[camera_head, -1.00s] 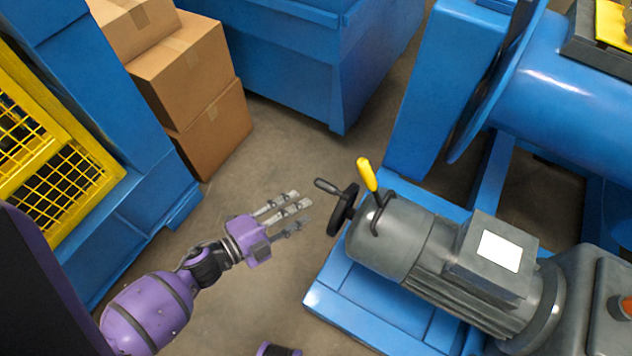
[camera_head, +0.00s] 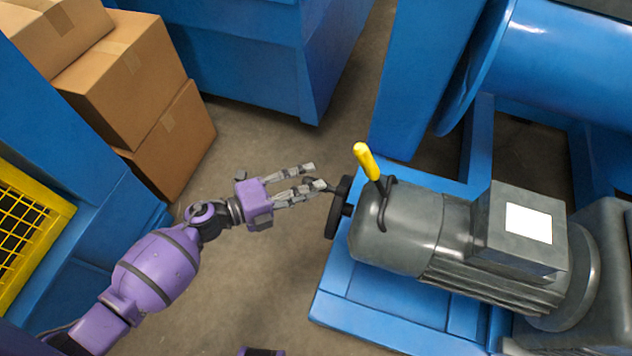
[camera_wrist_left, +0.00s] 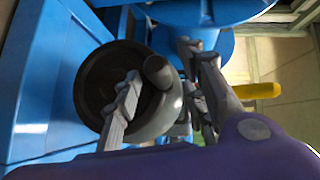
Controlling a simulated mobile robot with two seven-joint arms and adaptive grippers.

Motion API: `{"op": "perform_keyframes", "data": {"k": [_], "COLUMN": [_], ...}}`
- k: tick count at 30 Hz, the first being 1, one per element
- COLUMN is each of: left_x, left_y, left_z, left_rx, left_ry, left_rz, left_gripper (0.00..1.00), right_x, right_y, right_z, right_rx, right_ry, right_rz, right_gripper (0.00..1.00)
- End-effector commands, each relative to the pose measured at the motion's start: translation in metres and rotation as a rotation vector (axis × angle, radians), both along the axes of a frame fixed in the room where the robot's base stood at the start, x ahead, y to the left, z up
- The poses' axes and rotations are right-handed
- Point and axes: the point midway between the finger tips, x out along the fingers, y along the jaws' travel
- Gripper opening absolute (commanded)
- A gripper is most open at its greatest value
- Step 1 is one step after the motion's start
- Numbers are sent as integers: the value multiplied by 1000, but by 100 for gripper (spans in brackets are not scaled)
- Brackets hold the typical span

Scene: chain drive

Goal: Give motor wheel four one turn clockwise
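The motor wheel (camera_head: 338,208) is a small black handwheel on the left end of the grey motor (camera_head: 395,235). In the left wrist view the wheel (camera_wrist_left: 95,90) is a dark disc, and its round crank handle (camera_wrist_left: 157,70) points toward the camera. My left gripper (camera_head: 316,176) is at the wheel's left side with fingers spread. In the left wrist view the handle shows between the fingers of the gripper (camera_wrist_left: 163,65); I cannot tell whether they touch it. My right gripper is not in view.
A yellow-handled lever (camera_head: 366,160) stands up from the motor just right of the wheel. The motor sits on a blue base (camera_head: 365,325). Cardboard boxes (camera_head: 125,85) are stacked at the upper left. Open floor lies left of the base.

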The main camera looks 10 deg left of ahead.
Motion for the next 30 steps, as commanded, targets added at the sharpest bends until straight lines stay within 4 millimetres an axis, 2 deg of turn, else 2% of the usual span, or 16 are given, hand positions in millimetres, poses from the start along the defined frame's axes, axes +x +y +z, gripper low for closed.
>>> {"op": "perform_keyframes", "data": {"k": [6, 15, 24, 30], "left_x": [12, 14, 14, 13], "left_y": [-19, -21, -21, -21], "left_z": [-4, -4, -4, -4], "left_rx": [0, -1, 0, 0], "left_ry": [1, 2, 1, 1], "left_rz": [1, 1, 1, 1], "left_gripper": [38, 38, 0, 0], "right_x": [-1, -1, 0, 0], "right_y": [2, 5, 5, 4], "right_z": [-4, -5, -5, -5], "right_rx": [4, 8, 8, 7], "right_ry": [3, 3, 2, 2], "right_rz": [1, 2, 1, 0], "right_gripper": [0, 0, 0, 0]}}
